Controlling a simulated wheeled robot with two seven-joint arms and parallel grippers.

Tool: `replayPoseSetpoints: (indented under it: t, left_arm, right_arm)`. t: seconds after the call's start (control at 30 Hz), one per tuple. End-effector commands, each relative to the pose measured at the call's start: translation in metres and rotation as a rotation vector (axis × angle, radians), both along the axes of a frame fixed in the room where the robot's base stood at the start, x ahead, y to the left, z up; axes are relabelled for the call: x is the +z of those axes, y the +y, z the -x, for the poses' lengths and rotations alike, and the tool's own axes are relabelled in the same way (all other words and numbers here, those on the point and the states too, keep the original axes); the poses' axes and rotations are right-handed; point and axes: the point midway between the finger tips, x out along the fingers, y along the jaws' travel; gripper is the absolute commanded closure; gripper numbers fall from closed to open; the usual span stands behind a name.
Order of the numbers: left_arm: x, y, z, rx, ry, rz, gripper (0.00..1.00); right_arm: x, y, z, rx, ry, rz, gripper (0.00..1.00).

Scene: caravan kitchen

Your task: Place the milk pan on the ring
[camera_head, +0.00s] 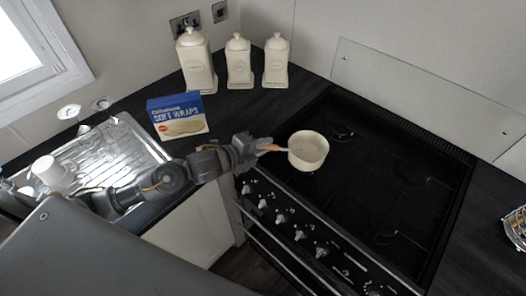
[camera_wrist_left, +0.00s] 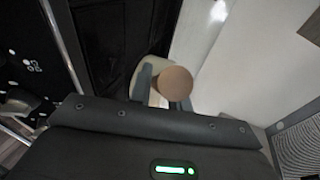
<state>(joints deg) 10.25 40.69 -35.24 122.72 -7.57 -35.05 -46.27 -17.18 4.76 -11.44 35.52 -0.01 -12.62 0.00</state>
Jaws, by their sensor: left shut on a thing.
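The milk pan (camera_head: 309,149) is a small cream pan with a wooden handle. It is over the front left part of the black hob (camera_head: 400,189), upright as far as I can see. I cannot tell whether its base touches the hob. My left gripper (camera_head: 262,148) is shut on the pan's handle, which points left. In the left wrist view the round wooden handle end (camera_wrist_left: 174,83) sits between the fingers, with part of the cream pan (camera_wrist_left: 147,66) behind it. The ring under the pan is hidden. My right gripper is in neither view.
Three cream canisters (camera_head: 239,62) and a blue soft wraps box (camera_head: 176,115) stand on the dark worktop behind and left. A steel sink drainer (camera_head: 97,160) with a white mug (camera_head: 50,174) is at left. Knobs (camera_head: 281,217) line the cooker front. The hob's right side is clear.

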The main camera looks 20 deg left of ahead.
Motion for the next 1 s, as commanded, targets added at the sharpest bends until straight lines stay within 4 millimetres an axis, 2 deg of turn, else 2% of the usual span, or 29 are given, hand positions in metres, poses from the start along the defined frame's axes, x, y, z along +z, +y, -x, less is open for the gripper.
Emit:
replayPoseSetpoints:
  t: [0.1,0.4,0.77,0.8,0.93,1.0]
  left_arm:
    - [-0.001,0.0,-0.003,0.001,-0.003,0.004,1.0]
    - [-0.033,0.001,-0.005,0.0,-0.003,0.003,1.0]
    - [-0.038,0.001,-0.005,0.001,-0.004,0.002,1.0]
    - [-0.039,0.001,-0.005,0.001,-0.001,-0.001,0.77]
    - [-0.039,0.001,-0.005,0.001,-0.001,-0.001,0.6]
    - [-0.039,0.001,-0.005,0.001,-0.001,-0.001,0.59]
  right_arm:
    - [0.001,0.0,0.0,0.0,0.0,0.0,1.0]
    - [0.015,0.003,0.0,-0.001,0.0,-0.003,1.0]
    - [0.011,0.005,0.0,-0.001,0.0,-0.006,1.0]
    - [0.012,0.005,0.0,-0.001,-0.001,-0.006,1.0]
    - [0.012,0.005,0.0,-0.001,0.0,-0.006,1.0]
    - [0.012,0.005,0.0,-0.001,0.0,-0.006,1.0]
